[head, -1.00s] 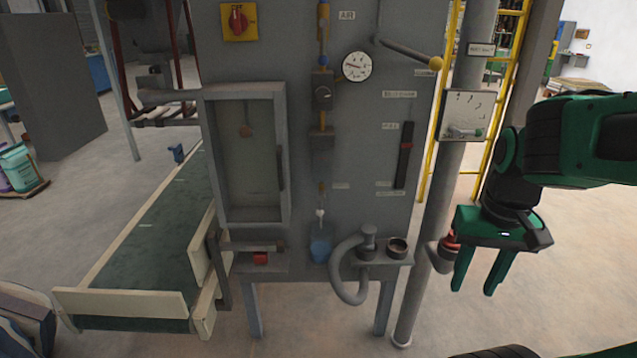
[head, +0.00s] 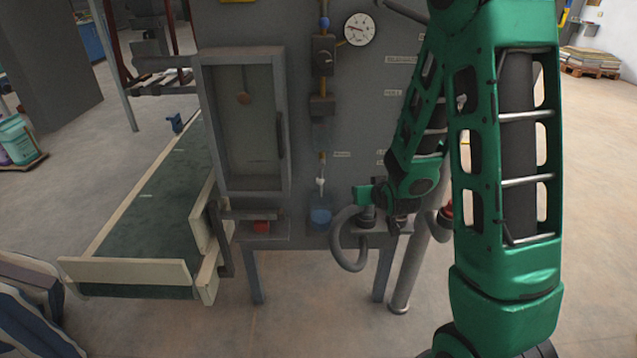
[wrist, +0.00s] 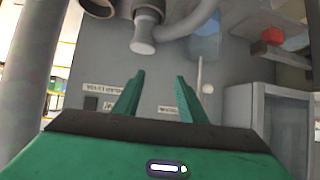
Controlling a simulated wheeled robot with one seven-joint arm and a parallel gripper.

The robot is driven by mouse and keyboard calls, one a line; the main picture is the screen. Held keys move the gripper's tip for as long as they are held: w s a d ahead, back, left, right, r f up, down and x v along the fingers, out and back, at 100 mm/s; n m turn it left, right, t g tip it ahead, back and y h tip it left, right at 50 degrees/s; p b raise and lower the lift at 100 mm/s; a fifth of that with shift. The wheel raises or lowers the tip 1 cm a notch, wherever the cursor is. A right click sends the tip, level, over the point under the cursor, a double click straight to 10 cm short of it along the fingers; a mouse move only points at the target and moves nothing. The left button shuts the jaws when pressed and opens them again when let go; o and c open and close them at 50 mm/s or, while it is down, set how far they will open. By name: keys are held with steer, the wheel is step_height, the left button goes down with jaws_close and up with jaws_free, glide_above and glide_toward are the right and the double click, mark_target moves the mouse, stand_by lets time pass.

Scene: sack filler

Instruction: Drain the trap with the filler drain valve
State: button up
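The filler drain valve, a small white fitting on a brass stub (head: 320,184), hangs below the trap (head: 321,135) on the grey panel. A blue cup (head: 320,219) stands below it. My gripper (head: 358,194) is right of the valve in the head view, pointing left and partly hidden by my arm. In the wrist view my gripper (wrist: 160,76) has its two fingers apart with nothing between them. A small white piece, likely the valve (wrist: 207,89), shows just outside the right finger there. The cup (wrist: 206,42) also shows, upside down. My gripper does not touch the valve.
A grey hose (head: 347,240) and its fitting lie close below my gripper; the fitting (wrist: 143,42) is near the fingertips in the wrist view. The sack cabinet (head: 243,120) stands left of the valve. A gauge (head: 359,29) is above. A conveyor (head: 150,215) is at left.

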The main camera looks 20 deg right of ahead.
steer(key=w+a+f+t+y, duration=0.1)
steer(key=w+a+f+t, duration=0.15)
steer(key=a, duration=0.25)
steer(key=t+y, duration=0.1)
steer(key=t, duration=0.4)
glide_toward(321, 183)
steer(key=shift+n+g, duration=0.25)
steer(key=shift+n, duration=0.05)
steer(key=w, duration=1.1)
steer(key=shift+w+r, duration=0.15)
steer(key=shift+w, duration=0.1)
jaws_close()
